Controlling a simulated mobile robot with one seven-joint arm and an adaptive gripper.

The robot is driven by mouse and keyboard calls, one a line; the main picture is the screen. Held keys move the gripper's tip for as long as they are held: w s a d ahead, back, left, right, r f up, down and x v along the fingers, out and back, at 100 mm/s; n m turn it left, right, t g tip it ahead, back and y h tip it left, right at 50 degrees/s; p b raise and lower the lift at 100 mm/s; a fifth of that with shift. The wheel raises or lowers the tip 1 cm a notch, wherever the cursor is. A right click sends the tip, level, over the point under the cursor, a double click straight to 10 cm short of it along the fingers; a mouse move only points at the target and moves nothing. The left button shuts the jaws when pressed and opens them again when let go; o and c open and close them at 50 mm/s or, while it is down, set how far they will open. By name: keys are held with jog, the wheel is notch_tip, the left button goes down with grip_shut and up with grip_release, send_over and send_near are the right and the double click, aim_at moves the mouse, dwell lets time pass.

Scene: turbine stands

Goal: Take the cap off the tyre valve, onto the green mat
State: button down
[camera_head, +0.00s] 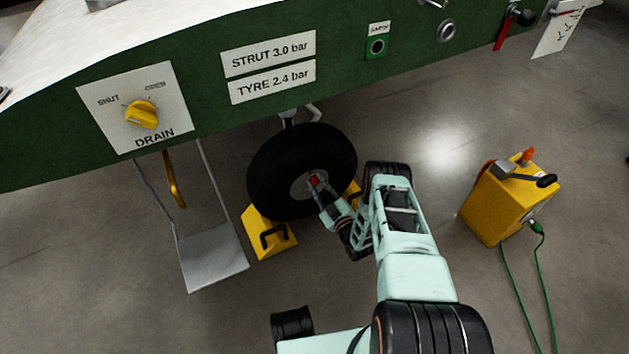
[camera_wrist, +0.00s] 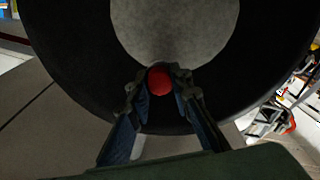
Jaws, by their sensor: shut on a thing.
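The red valve cap (camera_wrist: 159,80) is in front of the wheel's grey hub, near its lower edge in the wrist view. My gripper (camera_wrist: 159,84) is shut on the cap, one finger on each side; in the head view my gripper (camera_head: 319,185) reaches the wheel from the lower right. The black tyre (camera_head: 275,163) stands upright under the green body. The valve stem is hidden, so I cannot tell whether the cap is still on it. No green mat shows.
Yellow chocks (camera_head: 270,234) sit by the tyre. A grey step (camera_head: 212,257) hangs at the left. A yellow box (camera_head: 507,202) with a green cable stands on the right. The green body (camera_head: 200,95) with its labels overhangs the wheel. Floor between wheel and box is open.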

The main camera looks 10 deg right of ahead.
aim_at(317, 183)
jog(key=shift+s+d, duration=0.2)
jog(key=shift+s, duration=0.45)
dwell(0.4)
jog(key=shift+p+v, duration=0.5)
jog(key=shift+v, duration=0.35)
